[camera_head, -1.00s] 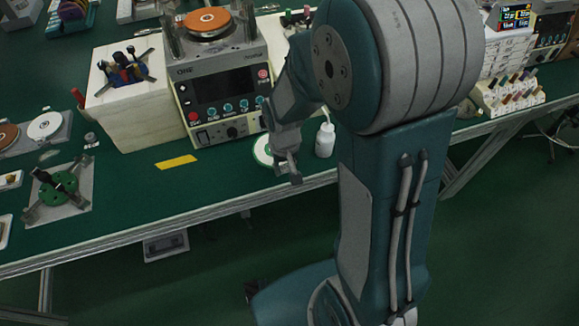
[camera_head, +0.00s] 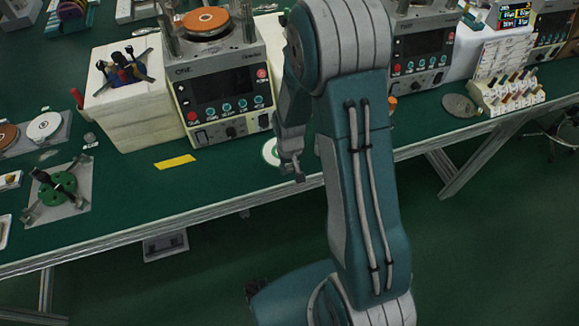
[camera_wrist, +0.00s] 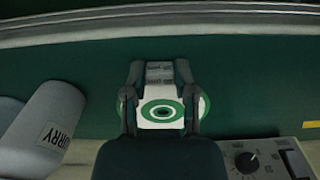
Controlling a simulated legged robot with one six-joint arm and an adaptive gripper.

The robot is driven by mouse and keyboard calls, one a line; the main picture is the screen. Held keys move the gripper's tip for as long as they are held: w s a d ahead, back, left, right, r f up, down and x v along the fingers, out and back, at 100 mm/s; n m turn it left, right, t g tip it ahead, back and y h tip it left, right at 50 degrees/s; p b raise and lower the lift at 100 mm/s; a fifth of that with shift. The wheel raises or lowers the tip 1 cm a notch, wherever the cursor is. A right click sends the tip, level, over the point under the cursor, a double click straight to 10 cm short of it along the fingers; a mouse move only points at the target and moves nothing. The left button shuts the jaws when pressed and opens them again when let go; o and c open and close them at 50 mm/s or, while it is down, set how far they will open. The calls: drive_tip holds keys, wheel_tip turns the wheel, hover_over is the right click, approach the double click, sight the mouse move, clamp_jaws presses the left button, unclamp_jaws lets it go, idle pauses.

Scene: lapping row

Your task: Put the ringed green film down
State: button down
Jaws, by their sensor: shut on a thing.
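The ringed green film is a white disc with green rings. It shows in the wrist view (camera_wrist: 163,113) between and partly behind my gripper's fingers. In the head view the film (camera_head: 270,152) shows in part beside my gripper (camera_head: 296,172), over the front part of the green bench. In the wrist view my gripper (camera_wrist: 158,75) is shut on the film, with the green rim showing outside both fingers. The film looks close to the bench top, but I cannot tell whether it touches.
A machine with a control panel (camera_head: 222,95) stands behind the film. A yellow strip (camera_head: 175,162) lies to the left on bare bench. The bench's front edge (camera_head: 200,212) is close.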

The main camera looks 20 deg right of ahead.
drive_tip(key=shift+c, duration=2.1)
unclamp_jaws()
drive_tip(key=s+r+t, duration=0.1)
drive_tip(key=s+r, duration=0.2)
drive_tip(key=r, duration=0.9)
drive_tip(key=s+r+t, duration=0.1)
drive_tip(key=s+r, duration=0.2)
drive_tip(key=r, duration=0.9)
drive_tip(key=s+a+r+t, duration=0.1)
drive_tip(key=s+r+t, duration=0.2)
drive_tip(key=s+r, duration=0.5)
drive_tip(key=s, duration=0.3)
drive_tip(key=shift+s+a+t, duration=0.25)
drive_tip(key=shift+s+t, duration=0.05)
drive_tip(key=shift+s, duration=0.05)
